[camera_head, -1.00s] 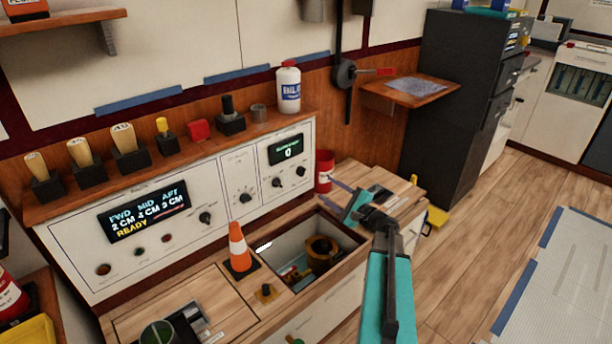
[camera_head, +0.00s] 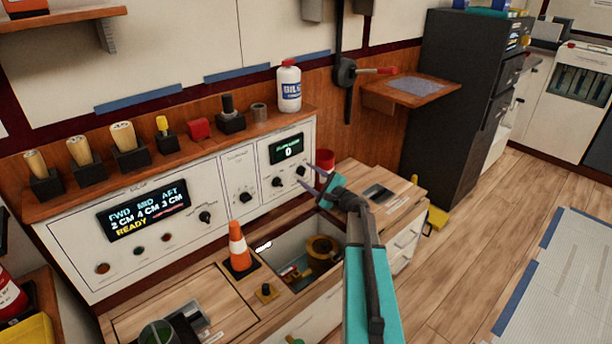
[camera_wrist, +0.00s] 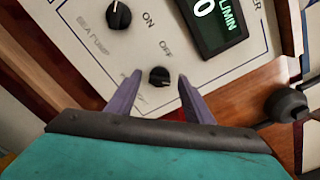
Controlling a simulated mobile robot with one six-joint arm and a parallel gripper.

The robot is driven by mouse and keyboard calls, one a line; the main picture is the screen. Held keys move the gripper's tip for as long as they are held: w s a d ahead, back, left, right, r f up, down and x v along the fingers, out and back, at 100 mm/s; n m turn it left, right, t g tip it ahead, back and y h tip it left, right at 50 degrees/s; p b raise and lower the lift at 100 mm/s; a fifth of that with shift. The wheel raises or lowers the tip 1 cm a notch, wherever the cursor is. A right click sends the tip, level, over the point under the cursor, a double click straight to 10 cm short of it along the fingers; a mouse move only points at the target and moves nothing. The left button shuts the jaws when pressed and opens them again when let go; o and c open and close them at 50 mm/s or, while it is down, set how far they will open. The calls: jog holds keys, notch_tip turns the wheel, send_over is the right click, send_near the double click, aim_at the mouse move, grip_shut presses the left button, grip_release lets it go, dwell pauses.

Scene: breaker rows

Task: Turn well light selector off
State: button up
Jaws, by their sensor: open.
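The panel's rightmost small black knob (camera_head: 300,170) is on the white console, below the green-lit display. In the wrist view this knob (camera_wrist: 160,77) appears between my two fingertips, with the word OFF printed near it. The label on its other side is partly covered by a finger and too faint to read, so I cannot confirm it is the well light selector. My gripper (camera_head: 309,179) is open, its fingers pointing toward the panel. In the wrist view my gripper (camera_wrist: 160,78) has a purple finger on each side of the knob; contact cannot be told.
A second black knob (camera_wrist: 119,15) is close by, with ON printed beside it. The display (camera_head: 286,148) reads 0. An open well (camera_head: 340,250) and an orange cone (camera_head: 239,247) are below the panel.

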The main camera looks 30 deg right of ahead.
jog(key=shift+w+a, duration=0.15)
jog(key=shift+w, duration=0.7)
jog(key=c, duration=1)
